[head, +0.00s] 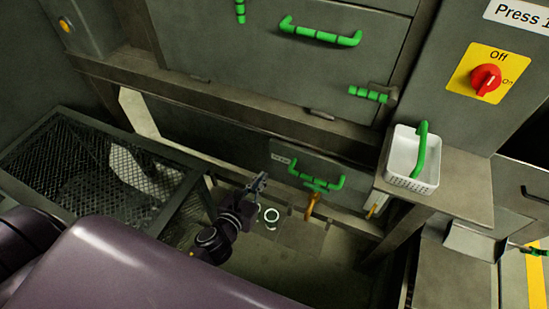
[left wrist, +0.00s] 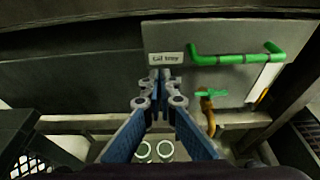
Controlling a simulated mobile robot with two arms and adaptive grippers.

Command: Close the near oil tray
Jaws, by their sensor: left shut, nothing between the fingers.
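The near oil tray's grey front panel (head: 292,166) is low on the machine, with a small label and a green bar handle (head: 324,180). In the left wrist view the panel (left wrist: 215,38) fills the upper right, its label (left wrist: 167,58) above my fingertips and its handle (left wrist: 237,57) to the right. I cannot tell how far the tray stands out. My left gripper (head: 260,182) is shut and empty, in front of the panel's left part. In the left wrist view its fingertips (left wrist: 158,77) point at the panel just below the label; contact is unclear. My right gripper is not in view.
A brass tap (head: 312,206) hangs below the panel, with pale rings (head: 271,215) near it. A mesh-covered frame (head: 85,165) stands at left. A white basket (head: 402,165) sits on a ledge (head: 465,195) at right. A red switch (head: 486,79) is above.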

